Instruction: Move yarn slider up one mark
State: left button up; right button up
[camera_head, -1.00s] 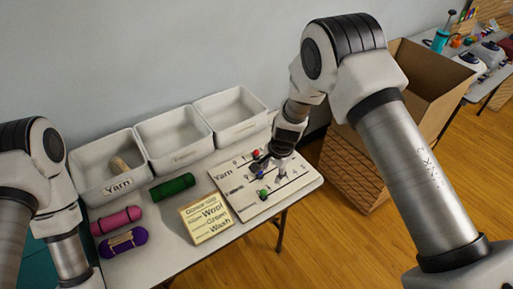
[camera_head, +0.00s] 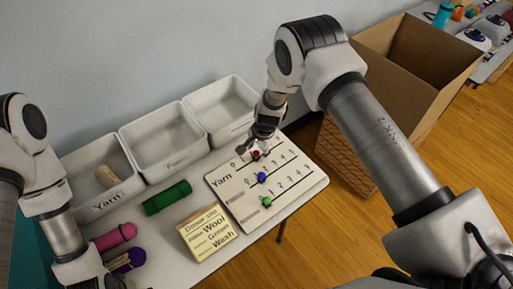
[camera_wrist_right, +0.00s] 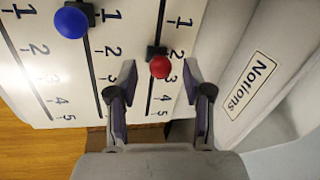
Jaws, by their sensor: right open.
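The slider board (camera_head: 285,205) lies on the table with numbered tracks, and the word Yarn is at its left end. A red knob (camera_head: 256,155) is on the track at the back, level with Yarn; a blue knob (camera_head: 262,177) and a green knob (camera_head: 267,202) are on the others. In the wrist view the red knob (camera_wrist_right: 160,66) has its base near mark 2, and the blue knob (camera_wrist_right: 71,22) is near mark 1. My right gripper (camera_wrist_right: 159,72) is open, with one fingertip on each side of the red knob, apart from it. My left gripper's fingers cannot be made out.
White bins (camera_head: 165,146) stand along the wall, the first holding a tan item. A Notions bin (camera_wrist_right: 250,85) is close beside my right gripper. A green yarn roll (camera_head: 167,197), pink roll (camera_head: 115,237) and wooden sign (camera_head: 207,232) lie near the board. A cardboard box (camera_head: 400,85) stands right.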

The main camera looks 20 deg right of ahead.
pick_arm(q)
jog(key=shift+w, duration=0.2)
pick_arm(e)
jog(key=shift+w+f, duration=0.3)
jog(key=shift+f, duration=0.3)
pick_arm(q)
jog(key=shift+s, duration=0.2)
pick_arm(e)
jog(key=shift+s+r, duration=0.15)
jog(key=shift+s, duration=0.05)
jog(key=shift+c, duration=0.7)
grip_shut()
pick_arm(q)
jog(key=shift+f+b, duration=0.9)
jog(key=shift+b, duration=0.1)
pick_arm(e)
jog(key=d, duration=0.1)
jog(key=w+d, duration=0.1)
jog(key=d, duration=0.1)
jog(key=shift+w+d, duration=0.1)
jog(key=shift+d, duration=0.3)
jog(key=shift+c, duration=0.5)
grip_release()
jog(key=shift+a, duration=0.1)
jog(key=shift+o, duration=1.2)
pick_arm(q)
jog(key=shift+w, duration=0.1)
pick_arm(e)
jog(key=shift+w, duration=0.15)
